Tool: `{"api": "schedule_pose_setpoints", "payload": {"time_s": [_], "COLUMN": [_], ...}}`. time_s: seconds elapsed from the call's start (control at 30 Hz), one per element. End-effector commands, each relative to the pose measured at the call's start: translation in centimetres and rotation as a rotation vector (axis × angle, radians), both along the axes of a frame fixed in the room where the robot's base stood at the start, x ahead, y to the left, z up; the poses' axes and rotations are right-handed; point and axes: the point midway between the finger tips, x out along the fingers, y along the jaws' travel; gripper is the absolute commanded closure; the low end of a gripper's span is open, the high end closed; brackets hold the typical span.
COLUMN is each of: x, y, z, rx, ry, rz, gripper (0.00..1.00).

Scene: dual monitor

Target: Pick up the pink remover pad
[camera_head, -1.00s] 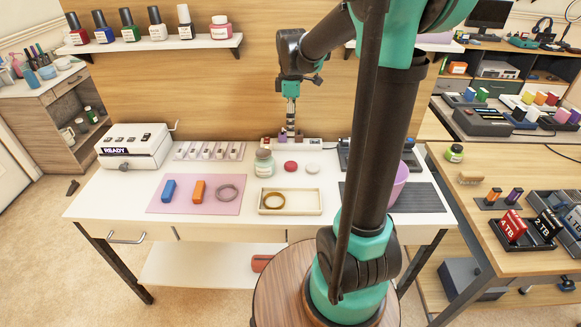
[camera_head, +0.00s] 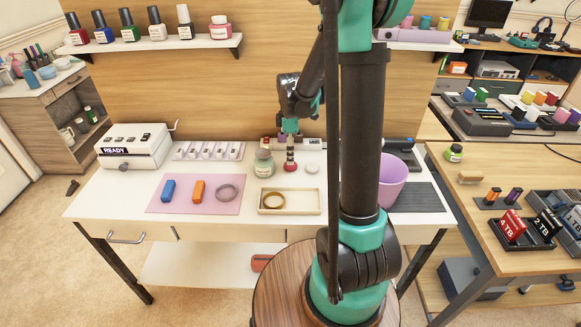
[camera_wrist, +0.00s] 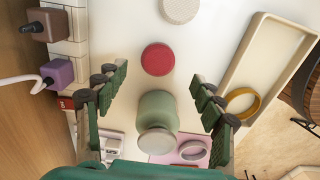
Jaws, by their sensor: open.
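The pink remover pad, a small round reddish-pink disc (camera_head: 290,168), lies on the white worktop, with its rear part hidden by my gripper (camera_head: 290,155). In the wrist view the pad (camera_wrist: 158,59) shows whole, just beyond my fingertips and roughly centred between them. My gripper (camera_wrist: 162,88) is open, with nothing held between its green fingers. A pale round pad (camera_head: 312,169) lies just right of the pink one; it also shows at the top of the wrist view (camera_wrist: 180,9).
A green jar with a pale lid (camera_head: 264,163) stands close left of the pink pad. A cream tray (camera_head: 312,202) holding a yellow ring lies in front.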

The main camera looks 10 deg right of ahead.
Motion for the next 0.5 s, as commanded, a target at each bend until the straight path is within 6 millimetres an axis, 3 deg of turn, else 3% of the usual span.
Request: {"api": "schedule_pose_setpoints", "payload": {"time_s": [0.3,0.5], "x": [0.4,0.3], "y": [-0.1,-0.1], "z": [-3.9,-4.8], "rx": [0.0,0.0], "ry": [0.0,0.0], "rz": [0.0,0.0], "gripper": [0.32,0.32]}}
